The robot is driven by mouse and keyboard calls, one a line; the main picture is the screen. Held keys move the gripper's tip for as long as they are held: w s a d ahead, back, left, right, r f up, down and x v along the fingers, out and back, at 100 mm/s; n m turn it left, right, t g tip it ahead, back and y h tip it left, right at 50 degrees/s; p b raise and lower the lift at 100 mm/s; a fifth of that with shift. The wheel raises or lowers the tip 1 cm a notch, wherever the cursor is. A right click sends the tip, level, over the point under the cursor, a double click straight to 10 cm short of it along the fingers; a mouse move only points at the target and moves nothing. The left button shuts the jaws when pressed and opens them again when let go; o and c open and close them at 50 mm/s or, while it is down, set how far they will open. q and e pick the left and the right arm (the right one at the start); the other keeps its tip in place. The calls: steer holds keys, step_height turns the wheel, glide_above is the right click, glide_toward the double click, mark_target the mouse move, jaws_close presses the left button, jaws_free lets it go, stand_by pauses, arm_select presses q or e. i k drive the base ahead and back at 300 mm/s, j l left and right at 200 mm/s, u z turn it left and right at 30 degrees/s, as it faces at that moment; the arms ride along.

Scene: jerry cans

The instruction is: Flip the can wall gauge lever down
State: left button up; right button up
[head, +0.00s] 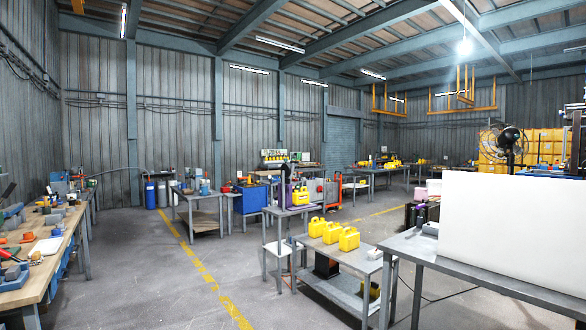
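Three yellow jerry cans (333,233) stand upright in a row on a grey metal bench in the middle of the room. Another yellow jerry can (301,196) stands on a taller, narrow stand just behind and to the left of them. A dark upright post (283,187) rises beside that can. It may be part of the wall gauge, but it is too small to tell, and I cannot make out a lever or its position. Neither of my grippers is in view.
A wooden workbench (47,258) with tools runs along the left. A large white panel (510,235) stands on a grey table (432,250) at the right. The floor (150,265) between them is open, with a yellow line (200,265). A black fan (511,141) stands behind the panel.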

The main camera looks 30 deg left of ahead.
mark_target(294, 162)
steer(key=i+j+u, duration=0.25)
steer(key=i+u, duration=0.15)
steer(key=i+j+u, duration=0.15)
steer(key=i+u, duration=0.6)
steer(key=i+j+u, duration=0.15)
steer(key=i+u, duration=0.25)
steer(key=i, duration=0.8)
steer(key=i+l+u, duration=0.15)
steer(key=i+u, duration=0.25)
steer(key=i, duration=0.75)
steer(key=i+l+z, duration=0.35)
steer(key=i, duration=0.25)
steer(key=i+z, duration=0.4)
steer(key=i, duration=0.2)
steer(key=i+j+z, duration=0.2)
steer(key=i+z, duration=0.15)
steer(key=i, duration=0.3)
steer(key=i+j+z, duration=0.4)
steer(key=i, duration=0.2)
steer(key=i+j+z, duration=0.1)
steer(key=i+z, duration=0.2)
steer(key=i, duration=0.15)
steer(key=i+j+z, duration=0.65)
steer(key=i, duration=0.2)
